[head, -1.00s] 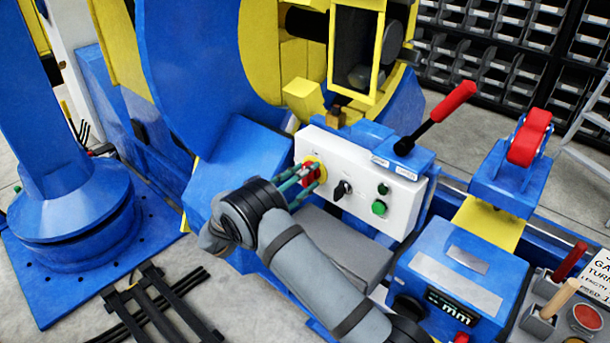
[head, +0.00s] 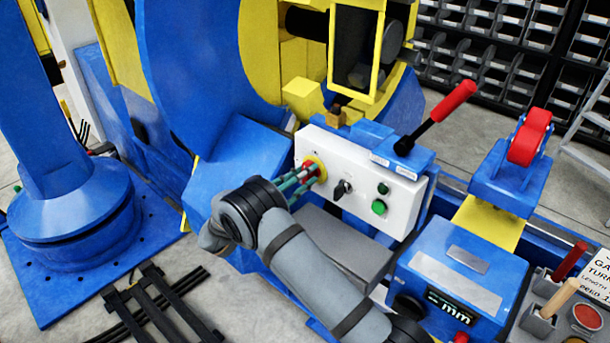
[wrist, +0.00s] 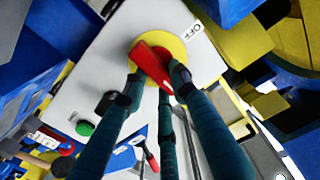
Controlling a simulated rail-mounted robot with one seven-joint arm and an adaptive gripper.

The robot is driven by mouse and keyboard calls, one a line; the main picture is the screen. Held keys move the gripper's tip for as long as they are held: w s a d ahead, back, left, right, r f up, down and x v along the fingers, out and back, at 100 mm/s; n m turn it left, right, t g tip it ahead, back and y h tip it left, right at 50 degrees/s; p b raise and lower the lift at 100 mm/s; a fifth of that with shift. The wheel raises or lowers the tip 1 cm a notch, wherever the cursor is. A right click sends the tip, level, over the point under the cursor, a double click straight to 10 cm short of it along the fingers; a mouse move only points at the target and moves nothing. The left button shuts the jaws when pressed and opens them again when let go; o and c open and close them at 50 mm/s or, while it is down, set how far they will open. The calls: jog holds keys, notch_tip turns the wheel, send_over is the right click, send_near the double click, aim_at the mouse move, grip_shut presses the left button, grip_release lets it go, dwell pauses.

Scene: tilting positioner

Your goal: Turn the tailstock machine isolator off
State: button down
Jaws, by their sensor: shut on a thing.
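The isolator has a red handle (wrist: 150,62) on a round yellow plate (wrist: 178,44), mounted on a white panel (wrist: 92,62). The word OFF is printed beside the plate at the upper right in the wrist view. In that view the handle lies aslant across the plate. My gripper (wrist: 156,80) has its dark teal fingers on both sides of the handle and is shut on it. In the head view my gripper (head: 311,174) reaches the left end of the panel (head: 352,160) and partly hides the handle.
The same panel carries a black key-like switch (head: 342,188) and green buttons (head: 378,207). A red-handled lever (head: 455,100) rises above the panel. A blue readout box (head: 462,270) stands to the right, and a grey block (head: 345,240) lies below.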

jog(key=shift+n, duration=0.3)
jog(key=shift+w+a+f+n+b, duration=0.1)
jog(key=shift+w+a+n+b, duration=0.25)
jog(key=shift+n, duration=2.5)
jog(key=shift+a+f+n+b, duration=0.1)
jog(key=shift+n+b, duration=0.4)
jog(key=shift+n, duration=2.4)
jog(key=shift+w+a+f+n+b, duration=0.1)
jog(key=shift+w+a+n+b, duration=0.25)
jog(key=shift+n, duration=2.5)
jog(key=shift+s+d, duration=0.1)
jog(key=shift+s, duration=0.05)
jog(key=c, duration=1.4)
grip_release()
